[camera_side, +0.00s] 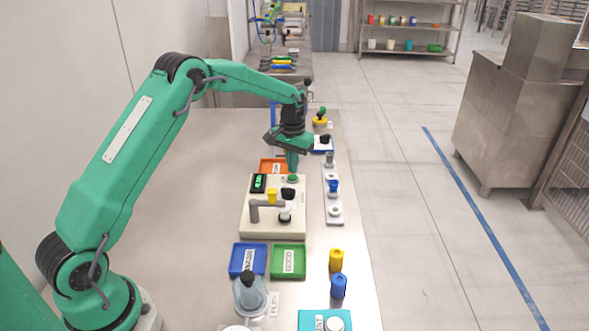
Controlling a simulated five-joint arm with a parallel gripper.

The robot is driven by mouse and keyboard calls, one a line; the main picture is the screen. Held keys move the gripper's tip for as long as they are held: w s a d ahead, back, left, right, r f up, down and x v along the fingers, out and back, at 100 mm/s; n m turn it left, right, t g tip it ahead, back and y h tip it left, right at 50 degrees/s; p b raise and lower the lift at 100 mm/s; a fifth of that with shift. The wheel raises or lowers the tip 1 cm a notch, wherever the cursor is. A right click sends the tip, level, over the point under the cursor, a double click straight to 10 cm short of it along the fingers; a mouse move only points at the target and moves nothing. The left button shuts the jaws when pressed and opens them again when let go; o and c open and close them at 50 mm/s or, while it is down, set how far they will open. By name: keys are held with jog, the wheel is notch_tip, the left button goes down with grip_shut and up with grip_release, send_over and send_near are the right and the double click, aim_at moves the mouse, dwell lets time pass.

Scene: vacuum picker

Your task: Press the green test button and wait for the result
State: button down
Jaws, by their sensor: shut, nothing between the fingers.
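The beige test box (262,226) stands on the table in the middle of the view. Its green button (293,179) is at the back right of the top face. A small black display (258,183) with green marks, too small to read, is to the left of the button. My gripper (292,170) points down, shut and empty, with its tips right at or just above the green button. I cannot tell whether they touch it. A yellow piece (271,196), a black piece (288,193) and a grey bracket (266,209) are on the box.
A grey rack (334,210) with a blue cup (333,186) is right of the box. Blue (236,273) and green (302,273) trays lie in front. Yellow (336,260) and blue (338,286) cylinders stand at right. An orange tray (267,163) is behind. The table's left side is clear.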

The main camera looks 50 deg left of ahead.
aim_at(293, 177)
jog(key=shift+f, duration=0.95)
dwell(0.7)
jog(key=shift+r, duration=3.05)
